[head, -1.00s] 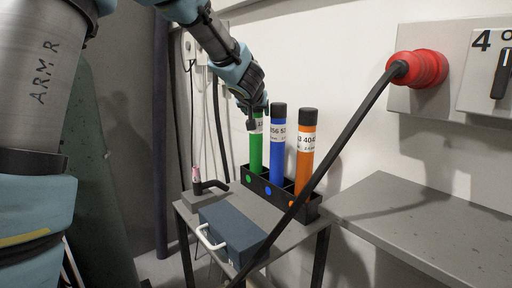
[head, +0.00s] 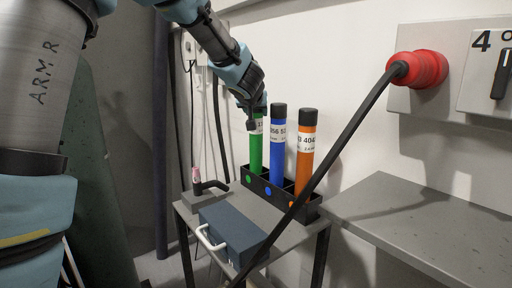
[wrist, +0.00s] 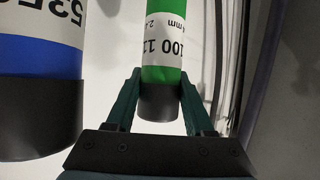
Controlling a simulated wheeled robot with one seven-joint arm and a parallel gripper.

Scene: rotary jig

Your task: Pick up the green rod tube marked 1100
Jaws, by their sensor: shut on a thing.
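The green rod tube (head: 256,152) stands upright in the left slot of the black rack (head: 283,196) in the head view. Its white label shows part of the number, "100", in the wrist view (wrist: 165,48). My gripper (head: 254,114) is at the tube's top end. In the wrist view my gripper (wrist: 160,98) has one finger on each side of the tube by its dark cap, and it is shut on the tube. The tube's lower end is hidden in the rack.
A blue tube (head: 277,150) and an orange tube (head: 305,155) stand in the same rack to the right. The blue one is close beside my gripper. A blue-grey box (head: 232,236) with a white handle sits on the small table. A thick black cable from a red plug (head: 424,69) crosses in front.

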